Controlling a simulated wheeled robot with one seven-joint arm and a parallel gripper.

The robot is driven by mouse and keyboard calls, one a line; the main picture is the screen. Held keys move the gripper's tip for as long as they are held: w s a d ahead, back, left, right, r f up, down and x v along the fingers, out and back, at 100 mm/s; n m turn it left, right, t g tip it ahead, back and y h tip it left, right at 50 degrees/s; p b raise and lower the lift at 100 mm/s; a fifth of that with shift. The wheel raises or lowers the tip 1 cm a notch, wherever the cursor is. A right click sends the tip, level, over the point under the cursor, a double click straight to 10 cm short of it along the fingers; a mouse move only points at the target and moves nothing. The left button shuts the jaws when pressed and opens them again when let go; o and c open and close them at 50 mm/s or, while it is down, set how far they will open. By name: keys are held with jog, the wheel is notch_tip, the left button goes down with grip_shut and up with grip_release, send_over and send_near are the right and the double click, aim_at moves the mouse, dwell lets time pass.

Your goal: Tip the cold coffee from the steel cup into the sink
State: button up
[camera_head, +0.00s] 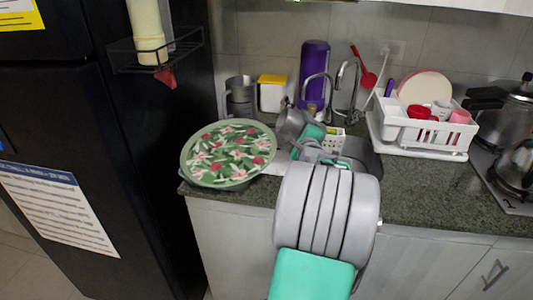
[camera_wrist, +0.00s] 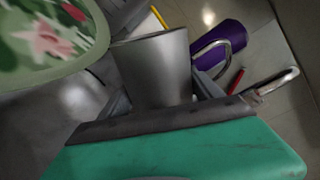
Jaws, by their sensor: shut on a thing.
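The steel cup (camera_wrist: 155,70) is a plain grey tapered cup. In the wrist view it stands between the two dark fingers of my gripper (camera_wrist: 160,98), which is shut on it. In the head view the cup (camera_head: 289,121) shows as a grey shape just beyond my gripper (camera_head: 300,138), held above the counter near the sink and seeming tilted. The inside of the cup and any coffee are hidden. The sink (camera_head: 368,162) is a grey basin, mostly hidden behind my arm. Two curved metal taps (camera_head: 348,76) stand behind it.
A round floral tray (camera_head: 228,153) lies left of my gripper, at the counter's edge. Steel containers (camera_head: 239,92), a yellow-lidded white box (camera_head: 272,92) and a purple canister (camera_head: 313,62) stand behind. A white dish rack (camera_head: 420,137) is right of the sink; a black fridge (camera_head: 110,150) is left.

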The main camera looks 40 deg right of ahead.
aim_at(291, 120)
jog(key=shift+r+n, duration=0.6)
jog(key=shift+n, duration=0.2)
jog(key=shift+w+a+r+n, duration=0.5)
jog(key=shift+w+a+n, duration=0.15)
jog(key=shift+a+n, duration=0.15)
dwell(0.8)
jog(key=shift+w+a+r+n+b, duration=0.2)
jog(key=shift+r+n+b, duration=0.2)
jog(key=shift+n, duration=0.25)
jog(key=shift+w+a+r+n+b, duration=0.15)
jog(key=shift+r+n+b, duration=0.25)
jog(key=shift+n, duration=0.25)
dwell(1.0)
